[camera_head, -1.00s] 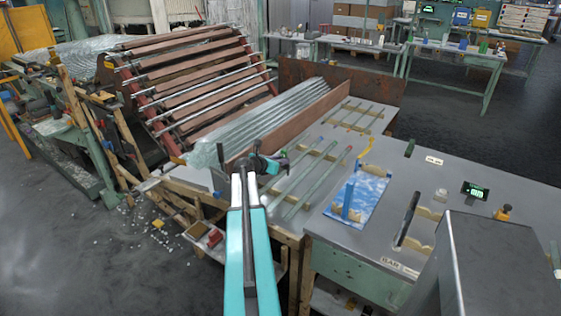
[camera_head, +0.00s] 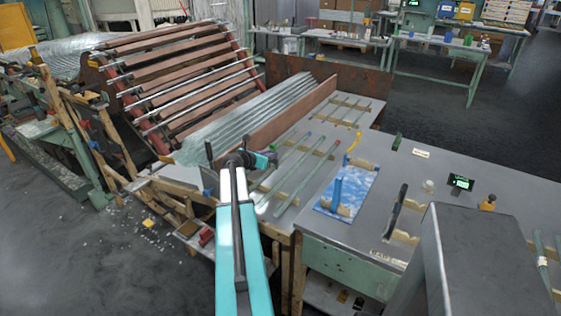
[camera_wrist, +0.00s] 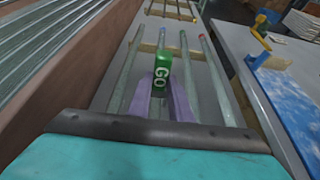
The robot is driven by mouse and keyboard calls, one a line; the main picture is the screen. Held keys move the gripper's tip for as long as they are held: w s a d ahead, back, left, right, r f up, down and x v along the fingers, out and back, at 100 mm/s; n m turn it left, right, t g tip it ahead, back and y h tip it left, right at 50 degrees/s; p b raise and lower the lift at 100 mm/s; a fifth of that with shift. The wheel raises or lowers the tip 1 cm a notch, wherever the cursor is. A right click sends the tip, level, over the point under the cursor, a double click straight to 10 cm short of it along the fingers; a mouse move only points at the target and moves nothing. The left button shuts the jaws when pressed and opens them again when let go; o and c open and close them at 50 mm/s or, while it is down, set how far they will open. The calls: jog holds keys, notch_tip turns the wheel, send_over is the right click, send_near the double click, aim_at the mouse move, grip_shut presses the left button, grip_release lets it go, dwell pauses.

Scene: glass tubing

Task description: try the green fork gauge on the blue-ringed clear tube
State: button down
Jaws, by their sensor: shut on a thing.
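My gripper (camera_wrist: 160,98) is shut on the green fork gauge (camera_wrist: 162,70), a green block marked "GO", held between purple fingers in the wrist view. It is above the tubes on the side bench; whether the gauge touches a tube cannot be told. The gauge's fork slot is not visible.
A red-ended tube (camera_wrist: 216,75) lies to the right and another clear tube (camera_wrist: 128,68) to the left, on wooden strips. A brown board (camera_head: 285,115) stands left of them. A blue mat (camera_head: 352,188) with a blue stand lies on the grey bench to the right.

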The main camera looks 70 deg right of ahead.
notch_tip(320, 180, up, 6)
jog(key=p, duration=0.5)
dwell(1.6)
